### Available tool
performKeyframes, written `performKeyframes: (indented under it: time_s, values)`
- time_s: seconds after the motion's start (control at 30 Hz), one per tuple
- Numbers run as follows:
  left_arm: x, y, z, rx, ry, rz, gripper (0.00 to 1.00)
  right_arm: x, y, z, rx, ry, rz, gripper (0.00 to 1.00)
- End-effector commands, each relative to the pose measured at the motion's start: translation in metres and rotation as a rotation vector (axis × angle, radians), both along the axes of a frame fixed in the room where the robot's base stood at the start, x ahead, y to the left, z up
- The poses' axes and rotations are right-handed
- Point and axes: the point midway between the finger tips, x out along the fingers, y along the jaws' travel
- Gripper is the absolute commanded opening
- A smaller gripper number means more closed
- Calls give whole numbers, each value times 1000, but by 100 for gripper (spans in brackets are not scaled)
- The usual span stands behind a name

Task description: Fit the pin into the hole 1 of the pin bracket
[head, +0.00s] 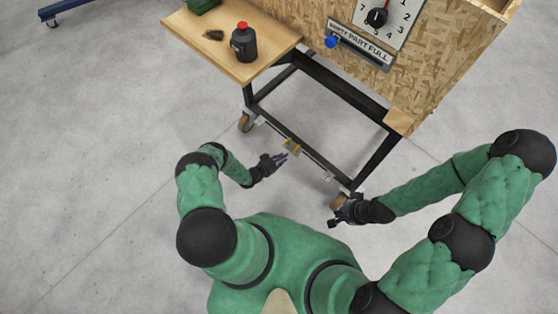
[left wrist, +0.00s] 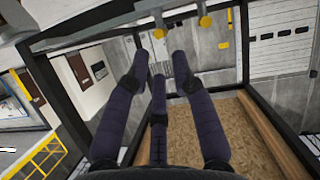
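A small yellow and grey fitting (head: 291,146), which looks like the pin bracket, sits on the low black bar of the wheeled cart. I cannot tell which is the pin; the holes are too small to make out. My left gripper (head: 281,158) is just left of the fitting. Its dark fingers (left wrist: 160,62) are spread and empty. My right gripper (head: 336,212) is near the cart's front wheel; its fingers are unclear.
The cart has a black lower frame (head: 320,155) and a caster (head: 245,122). Its wooden side shelf (head: 205,45) holds a dark bottle (head: 244,43) with a red cap. A chipboard box (head: 430,65) stands on top. The grey floor (head: 90,180) at left is clear.

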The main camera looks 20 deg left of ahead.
Motion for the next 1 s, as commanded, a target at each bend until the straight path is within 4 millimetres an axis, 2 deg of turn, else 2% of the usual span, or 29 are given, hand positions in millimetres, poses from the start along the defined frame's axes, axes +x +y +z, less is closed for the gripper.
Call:
performKeyframes:
  time_s: [0.2,0.4,0.6,0.9,0.93,1.0]
  values:
    - [32,-16,-17,1,-1,-4,25,0,0,-17,0,0,0,0]
    - [54,-25,-26,0,0,-1,25,0,0,-27,0,0,0,0]
    - [64,-29,-29,0,0,0,25,0,0,-31,0,0,0,0]
    - [66,-30,-29,0,0,1,25,0,0,-31,0,0,0,0]
    - [66,-30,-29,0,0,1,20,0,0,-31,0,0,0,0]
    - [65,-30,-29,0,1,1,0,0,0,-31,0,0,0,0]
